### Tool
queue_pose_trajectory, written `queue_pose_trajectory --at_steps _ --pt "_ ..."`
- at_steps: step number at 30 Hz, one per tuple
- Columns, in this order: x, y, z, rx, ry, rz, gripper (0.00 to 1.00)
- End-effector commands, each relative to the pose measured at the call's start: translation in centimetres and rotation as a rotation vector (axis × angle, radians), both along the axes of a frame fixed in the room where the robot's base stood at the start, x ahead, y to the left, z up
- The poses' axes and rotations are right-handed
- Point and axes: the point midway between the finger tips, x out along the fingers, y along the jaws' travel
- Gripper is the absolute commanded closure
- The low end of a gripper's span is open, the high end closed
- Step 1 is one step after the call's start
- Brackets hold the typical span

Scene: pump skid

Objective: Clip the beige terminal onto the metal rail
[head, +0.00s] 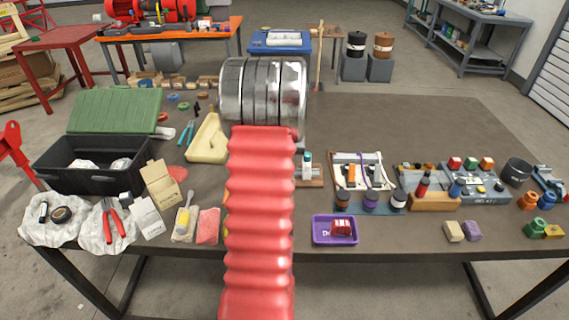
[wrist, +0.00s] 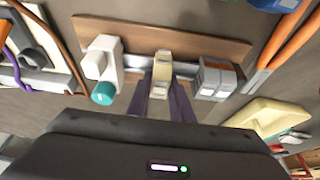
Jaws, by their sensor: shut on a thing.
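My gripper (wrist: 164,88) shows in the wrist view, its two dark fingers shut on the beige terminal (wrist: 163,66). The terminal is narrow and lies across the line of the metal rail (wrist: 136,67), between the parts on it. I cannot tell whether it touches or is seated on the rail. The rail runs along a brown wooden board (wrist: 205,39). In the head view my red arm hides the gripper and terminal; only the right end of the board (head: 312,184) shows.
On the rail, a white block with a teal knob (wrist: 103,90) stands left of the terminal and a grey module (wrist: 215,80) right. Orange-handled pliers (wrist: 278,52) and a cream tray (wrist: 262,116) lie farther right. A purple tray (head: 318,239) sits at the table's front.

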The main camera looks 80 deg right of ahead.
Motion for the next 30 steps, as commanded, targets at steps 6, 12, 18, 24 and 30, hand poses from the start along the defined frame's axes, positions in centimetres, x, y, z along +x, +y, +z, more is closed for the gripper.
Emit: queue_pose_trajectory --at_steps 6,12,18,24,30 --pt "0.02 0.01 -0.25 0.000 0.000 0.000 1.00" --pt "0.03 0.03 -0.48 0.001 0.000 0.000 1.00" --pt "0.05 0.01 -0.63 0.000 0.000 0.001 1.00" --pt "0.05 0.00 -0.60 0.000 0.000 0.001 1.00" --pt "0.06 0.00 -0.58 0.000 0.000 0.001 0.71"
